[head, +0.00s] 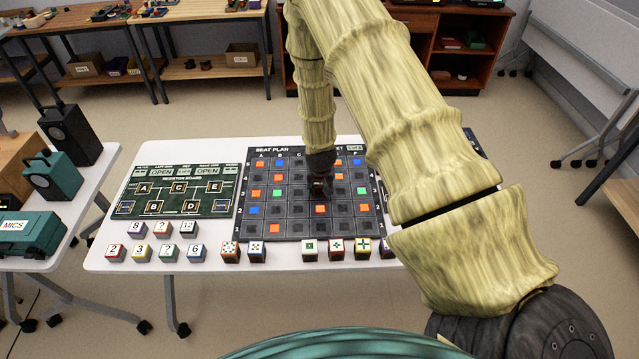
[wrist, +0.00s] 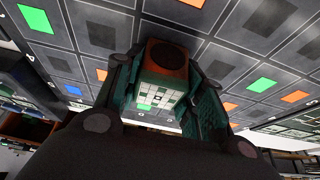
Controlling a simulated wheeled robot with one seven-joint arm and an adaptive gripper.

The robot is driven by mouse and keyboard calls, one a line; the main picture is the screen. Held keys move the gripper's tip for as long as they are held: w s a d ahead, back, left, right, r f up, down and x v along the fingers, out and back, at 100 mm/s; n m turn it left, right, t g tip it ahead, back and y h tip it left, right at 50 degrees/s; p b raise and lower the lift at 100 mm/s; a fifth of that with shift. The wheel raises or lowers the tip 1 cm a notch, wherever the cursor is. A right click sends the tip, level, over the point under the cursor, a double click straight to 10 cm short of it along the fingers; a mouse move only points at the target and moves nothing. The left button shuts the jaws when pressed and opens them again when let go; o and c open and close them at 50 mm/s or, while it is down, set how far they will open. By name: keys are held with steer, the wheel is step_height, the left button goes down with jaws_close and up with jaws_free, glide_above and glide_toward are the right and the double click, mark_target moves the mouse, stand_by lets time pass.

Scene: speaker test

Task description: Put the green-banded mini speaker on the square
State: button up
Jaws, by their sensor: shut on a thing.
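My gripper (head: 320,186) is over the middle of the dark seat plan board (head: 285,228), which has a grid of grey, orange, blue and green squares. In the wrist view my gripper (wrist: 160,98) is shut on a small block, the mini speaker (wrist: 165,58). It has a dark round cone on a brown face, a green band and a white gridded face. The fingers are on both its sides. In the head view the arm and gripper mostly hide it. I cannot tell whether it touches the board. A green square (wrist: 36,18) and an orange square (wrist: 102,75) show beyond it.
Several patterned blocks (head: 231,250) stand along the board's front edge. Numbered cubes (head: 115,252) stand at the front left of the white table (head: 100,262). A green session board (head: 178,190) lies left of the plan. Larger speakers (head: 70,133) and a MICS case (head: 28,233) are on the left table.

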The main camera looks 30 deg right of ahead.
steer(key=o, duration=1)
steer(key=shift+f, duration=0.1)
steer(key=shift+o, duration=0.2)
steer(key=b+v, duration=0.3)
steer(key=v, duration=0.9)
steer(key=shift+b, duration=0.3)
